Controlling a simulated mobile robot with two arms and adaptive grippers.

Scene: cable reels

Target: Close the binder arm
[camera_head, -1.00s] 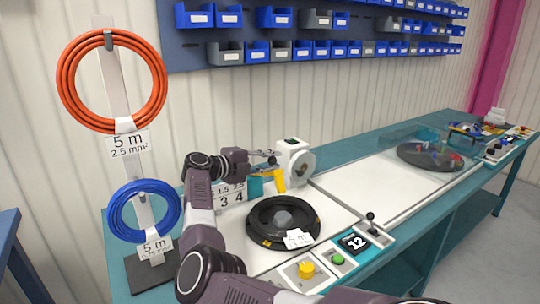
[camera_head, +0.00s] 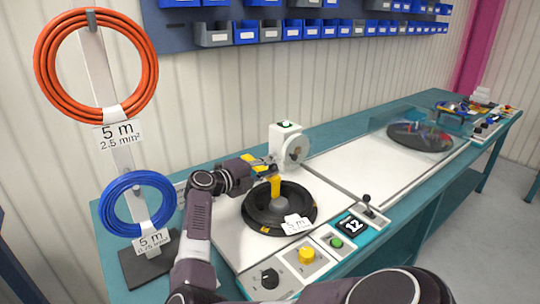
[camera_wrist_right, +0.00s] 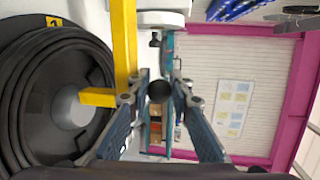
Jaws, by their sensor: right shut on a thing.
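The binder arm is a yellow bar with a side piece (camera_wrist_right: 98,97) in the right wrist view. In the head view its yellow upright part (camera_head: 276,186) stands over the black cable reel (camera_head: 261,218), near the hub. My right gripper (camera_head: 268,164) is at the arm's far end, beside the white binder machine (camera_head: 286,137). The black reel (camera_wrist_right: 30,115) fills the left of that view. My left gripper is not in view.
A panel with a yellow button (camera_head: 306,254), a green button (camera_head: 336,242) and a lever (camera_head: 367,201) lies along the bench front. A stand at left holds an orange coil (camera_head: 46,75) and a blue coil (camera_head: 108,212). A clear cover (camera_head: 430,133) stands farther right.

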